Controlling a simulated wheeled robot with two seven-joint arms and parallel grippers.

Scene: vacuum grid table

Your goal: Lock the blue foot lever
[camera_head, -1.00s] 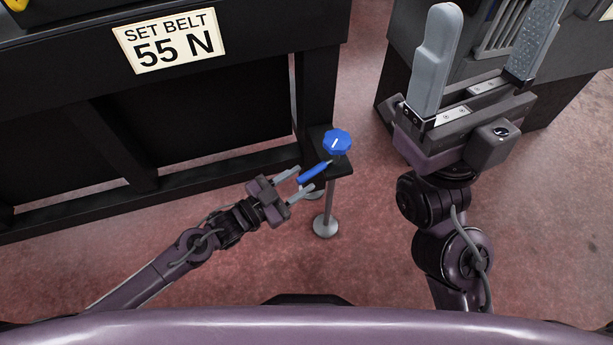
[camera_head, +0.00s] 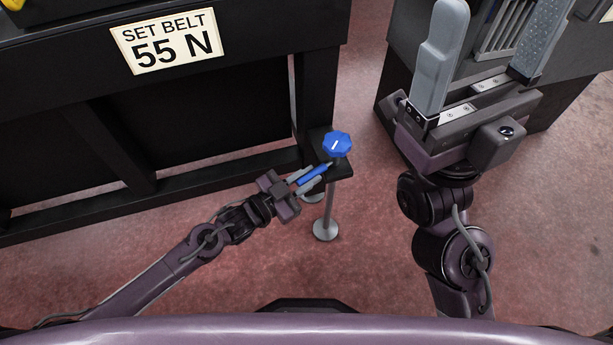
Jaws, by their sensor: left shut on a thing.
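The blue foot lever (camera_head: 313,174) is a short blue handle at the black corner bracket of the table, just below a blue knob (camera_head: 337,144) with a white mark. My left gripper (camera_head: 311,179) reaches in from the left and is shut on the lever, with one finger on each side of it. The lever's inner end is close to the knob. My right gripper (camera_head: 487,45) is raised at the upper right, open and empty, its two grey fingers wide apart.
The black table frame (camera_head: 180,180) fills the left, with a "SET BELT 55 N" sign (camera_head: 167,41). A round metal foot (camera_head: 325,230) stands on the floor under the bracket. A dark grey cabinet (camera_head: 560,100) stands behind my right gripper. The reddish floor in front is clear.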

